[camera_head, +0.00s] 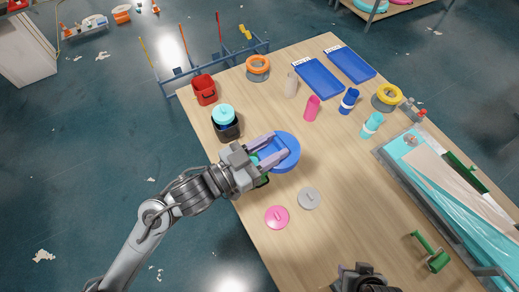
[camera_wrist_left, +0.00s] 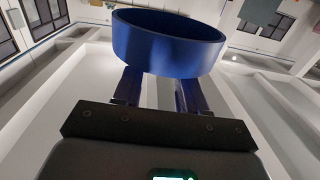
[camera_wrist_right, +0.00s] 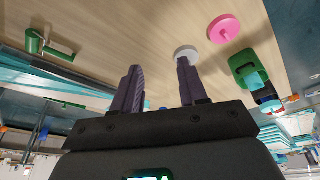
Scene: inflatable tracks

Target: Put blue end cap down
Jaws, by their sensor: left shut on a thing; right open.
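The blue end cap (camera_head: 290,153) is a round, shallow blue piece with a raised rim. My left gripper (camera_head: 276,152) is shut on it over the left part of the table; the head view does not settle whether it touches the tabletop. In the left wrist view the end cap (camera_wrist_left: 168,45) sits across the fingertips of my left gripper (camera_wrist_left: 160,88). My right gripper (camera_wrist_right: 157,85) is open with nothing between its fingers. Only its dark body (camera_head: 362,280) shows at the bottom of the head view.
A pink disc (camera_head: 277,217) and a grey disc (camera_head: 309,198) lie on the table (camera_head: 345,215) below the end cap. A dark container with a teal piece (camera_head: 224,116) and a red bin (camera_head: 204,90) stand at the left edge. The table's middle is clear.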

